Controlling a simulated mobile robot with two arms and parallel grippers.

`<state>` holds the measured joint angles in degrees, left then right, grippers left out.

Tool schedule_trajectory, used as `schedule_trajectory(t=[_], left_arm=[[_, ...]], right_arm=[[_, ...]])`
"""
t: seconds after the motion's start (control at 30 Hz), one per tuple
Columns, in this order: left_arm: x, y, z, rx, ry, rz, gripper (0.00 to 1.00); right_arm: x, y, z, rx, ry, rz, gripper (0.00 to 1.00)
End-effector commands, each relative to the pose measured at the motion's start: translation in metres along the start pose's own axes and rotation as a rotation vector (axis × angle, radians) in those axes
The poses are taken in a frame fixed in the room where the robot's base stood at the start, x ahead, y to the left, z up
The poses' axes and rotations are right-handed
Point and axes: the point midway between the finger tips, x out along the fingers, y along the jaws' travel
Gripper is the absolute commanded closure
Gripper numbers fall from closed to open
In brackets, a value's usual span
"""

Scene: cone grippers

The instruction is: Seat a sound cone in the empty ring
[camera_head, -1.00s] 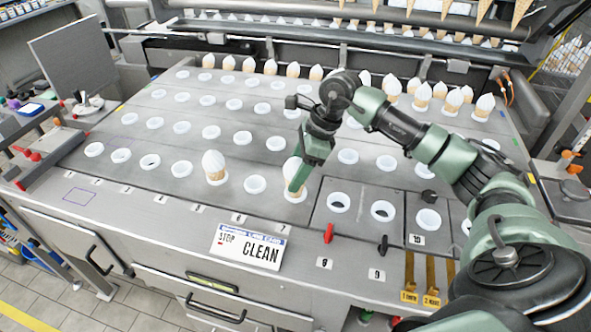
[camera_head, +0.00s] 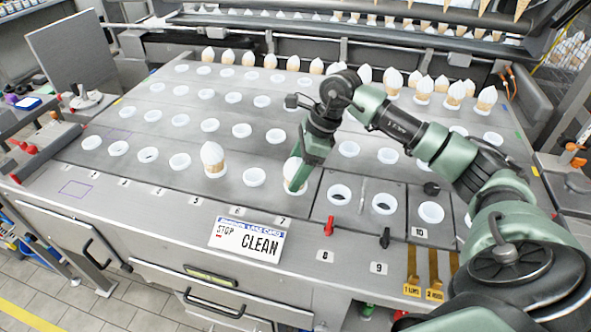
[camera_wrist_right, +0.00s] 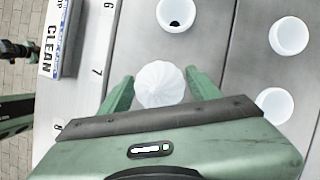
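My right gripper (camera_head: 300,180) is lowered over a white-topped cone (camera_head: 294,171) standing upright in a ring in the front row. In the right wrist view, its green fingers (camera_wrist_right: 160,82) lie on either side of the cone's white top (camera_wrist_right: 160,86), with narrow gaps visible; the fingers look open, and any contact lower down is hidden. Another cone (camera_head: 213,158) stands upright in a front-row ring to the left. Between them is an empty white ring (camera_head: 253,177). Many other rings are empty, including one with a dark inside (camera_head: 339,194).
A "STOP CLEAN" card (camera_head: 247,238) lies at the front edge. A red lever (camera_head: 328,226) and a black lever (camera_head: 385,237) stand beside it. A row of cones (camera_head: 292,63) lines the back. A grey panel (camera_head: 72,53) stands back left.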

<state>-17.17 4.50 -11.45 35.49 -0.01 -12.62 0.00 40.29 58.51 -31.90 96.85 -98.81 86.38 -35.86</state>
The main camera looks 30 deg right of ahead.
Motion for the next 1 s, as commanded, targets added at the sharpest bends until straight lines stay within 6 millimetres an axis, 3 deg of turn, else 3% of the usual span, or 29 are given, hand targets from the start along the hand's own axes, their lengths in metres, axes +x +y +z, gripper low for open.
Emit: schedule_trajectory(t=[0.43, 0.8, 1.0], left_arm=[[0.002, -0.001, 0.001, -0.001, 0.000, -0.001, 0.64], [0.014, -0.001, 0.002, 0.000, 0.000, -0.002, 0.64], [0.015, -0.001, 0.002, 0.000, 0.000, -0.001, 0.64]], right_arm=[[-0.005, 0.000, 0.000, 0.000, 0.000, -0.001, 0.20], [-0.062, -0.001, 0.000, -0.001, -0.001, -0.004, 0.20], [-0.077, 0.000, 0.000, 0.000, -0.001, -0.001, 0.20]])
